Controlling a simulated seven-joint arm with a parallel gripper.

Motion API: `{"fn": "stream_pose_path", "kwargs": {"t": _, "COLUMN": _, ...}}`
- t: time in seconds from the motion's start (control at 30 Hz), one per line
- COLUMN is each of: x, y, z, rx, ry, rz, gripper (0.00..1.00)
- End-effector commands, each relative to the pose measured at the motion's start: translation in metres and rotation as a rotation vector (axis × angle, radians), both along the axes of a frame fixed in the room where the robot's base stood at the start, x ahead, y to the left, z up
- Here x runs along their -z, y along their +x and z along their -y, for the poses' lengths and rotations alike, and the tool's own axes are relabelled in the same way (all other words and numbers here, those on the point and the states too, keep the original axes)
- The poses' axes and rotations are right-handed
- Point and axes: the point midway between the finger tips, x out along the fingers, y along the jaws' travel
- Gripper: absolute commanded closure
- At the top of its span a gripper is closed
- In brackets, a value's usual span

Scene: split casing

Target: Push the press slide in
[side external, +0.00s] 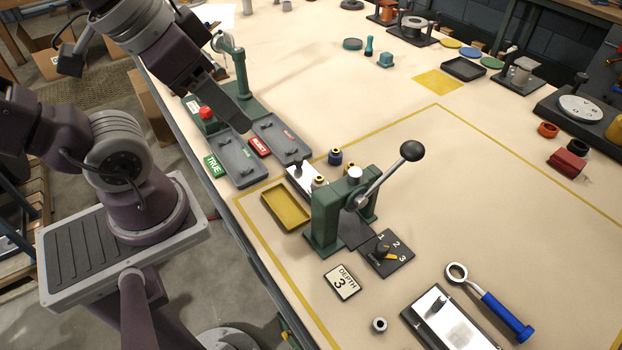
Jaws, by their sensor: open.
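The green arbor press (325,218) stands on the table right of centre, with a lever ending in a black ball (412,151). A pale metal slide (302,178) sticks out of the press on its far left side, with a dark upright knob on it. Small brass-coloured parts stand close by the slide, and the press frame hides its inner end. My gripper (238,114) hangs up and left of the slide, clear of it, over the area of the grey trays. It is open, and I see nothing between its fingers.
Two grey trays (233,158) with TRUE and red labels lie left of the press. A yellow tray (287,206) sits beside it. A numbered dial (388,254), a DEPTH 3 card (342,283) and a blue-handled wrench (505,315) lie nearer. The table's middle is largely clear.

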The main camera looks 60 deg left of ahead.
Motion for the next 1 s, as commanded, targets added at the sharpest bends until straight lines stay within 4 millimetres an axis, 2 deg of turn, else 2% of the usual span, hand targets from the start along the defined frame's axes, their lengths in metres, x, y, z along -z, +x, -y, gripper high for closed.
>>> {"fn": "stream_pose_path", "kwargs": {"t": 0.2, "x": 0.000, "y": 0.000, "z": 0.000, "rx": 0.000, "ry": 0.000, "rz": 0.000, "gripper": 0.53}}
{"fn": "stream_pose_path", "kwargs": {"t": 0.27, "x": 0.000, "y": 0.001, "z": 0.000, "rx": -0.001, "ry": 0.000, "rz": -0.003, "gripper": 0.57}}
{"fn": "stream_pose_path", "kwargs": {"t": 0.33, "x": -0.003, "y": 0.010, "z": -0.002, "rx": -0.016, "ry": -0.003, "rz": -0.030, "gripper": 0.57}}
{"fn": "stream_pose_path", "kwargs": {"t": 0.43, "x": -0.007, "y": 0.041, "z": -0.011, "rx": -0.065, "ry": -0.013, "rz": -0.129, "gripper": 0.57}}
{"fn": "stream_pose_path", "kwargs": {"t": 0.57, "x": 0.005, "y": 0.106, "z": -0.035, "rx": -0.159, "ry": -0.042, "rz": -0.306, "gripper": 0.57}}
{"fn": "stream_pose_path", "kwargs": {"t": 0.67, "x": 0.037, "y": 0.155, "z": -0.062, "rx": -0.236, "ry": -0.074, "rz": -0.451, "gripper": 0.57}}
{"fn": "stream_pose_path", "kwargs": {"t": 0.7, "x": 0.056, "y": 0.172, "z": -0.075, "rx": -0.266, "ry": -0.089, "rz": -0.509, "gripper": 0.57}}
{"fn": "stream_pose_path", "kwargs": {"t": 0.77, "x": 0.089, "y": 0.194, "z": -0.095, "rx": -0.311, "ry": -0.114, "rz": -0.594, "gripper": 0.57}}
{"fn": "stream_pose_path", "kwargs": {"t": 0.8, "x": 0.112, "y": 0.205, "z": -0.107, "rx": -0.337, "ry": -0.131, "rz": -0.648, "gripper": 0.57}}
{"fn": "stream_pose_path", "kwargs": {"t": 0.9, "x": 0.169, "y": 0.220, "z": -0.133, "rx": -0.390, "ry": -0.167, "rz": -0.759, "gripper": 0.57}}
{"fn": "stream_pose_path", "kwargs": {"t": 1.0, "x": 0.209, "y": 0.223, "z": -0.148, "rx": -0.424, "ry": -0.194, "rz": -0.831, "gripper": 0.57}}
